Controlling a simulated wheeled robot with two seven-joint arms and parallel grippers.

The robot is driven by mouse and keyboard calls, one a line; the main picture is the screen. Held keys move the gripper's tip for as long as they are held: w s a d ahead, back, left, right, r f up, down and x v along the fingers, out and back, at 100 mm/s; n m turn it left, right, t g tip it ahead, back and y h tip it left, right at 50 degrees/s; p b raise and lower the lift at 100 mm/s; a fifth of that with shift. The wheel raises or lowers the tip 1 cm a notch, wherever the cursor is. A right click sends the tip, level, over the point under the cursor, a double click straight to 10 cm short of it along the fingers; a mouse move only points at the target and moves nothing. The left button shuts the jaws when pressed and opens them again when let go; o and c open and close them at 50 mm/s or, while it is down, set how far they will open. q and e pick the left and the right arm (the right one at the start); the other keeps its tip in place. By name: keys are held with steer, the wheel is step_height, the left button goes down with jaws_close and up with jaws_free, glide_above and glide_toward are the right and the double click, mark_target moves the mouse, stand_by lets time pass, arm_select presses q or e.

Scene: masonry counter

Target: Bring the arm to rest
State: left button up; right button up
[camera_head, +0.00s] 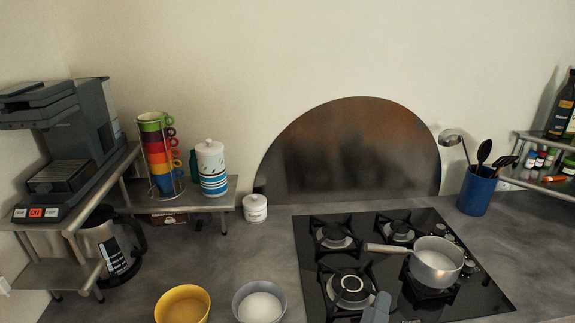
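A grey-blue piece of my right gripper (377,308) pokes up at the bottom edge, in front of the black gas hob (322,292). Only its top end shows, so I cannot tell whether its fingers are open or shut, or whether it holds anything. My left gripper is not in view.
A saucepan (436,261) sits on the hob's right side, handle pointing left. A yellow bowl (183,304) and a grey bowl (259,302) with white contents stand at the front. A coffee machine (85,135) and shelf are left; a blue utensil pot (476,190) is back right. Counter between shelf and hob is mostly clear.

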steer(key=s+a+r+n+t+y, duration=0.1)
steer(key=a+r+n+t+y, duration=0.25)
steer(key=n+y, duration=0.45)
steer(key=s+a+r+n+t+y, duration=0.25)
steer(key=a+n+y, duration=0.3)
steer(key=n, duration=0.45)
steer(key=s+a+f+n+g+y, duration=0.1)
steer(key=a+f+n+g+y, duration=0.45)
steer(key=f+n+g, duration=0.45)
steer(key=s+d+f+n+g+h, duration=0.1)
steer(key=s+d+f+g+h, duration=0.2)
steer(key=f, duration=0.6)
steer(key=s+d+f+g+h, duration=0.25)
steer(key=d+f, duration=0.25)
steer(key=f, duration=0.3)
steer(key=s+d+f+g+h, duration=0.2)
steer(key=s+d+f+h, duration=0.1)
steer(key=s+d+f, duration=0.3)
steer(key=s+d+f+g+h, duration=0.2)
steer(key=s+d+f, duration=0.15)
steer(key=d, duration=0.45)
step_height(320, 180, down, 28)
steer(key=s+g+b, duration=0.1)
steer(key=g, duration=0.1)
steer(key=s+d+f+b, duration=0.1)
steer(key=s+d+f, duration=0.2)
steer(key=s+f, duration=1.5)
steer(key=shift+s+f+g, duration=0.2)
steer(key=shift+f+g, duration=0.15)
steer(key=shift+f, duration=0.2)
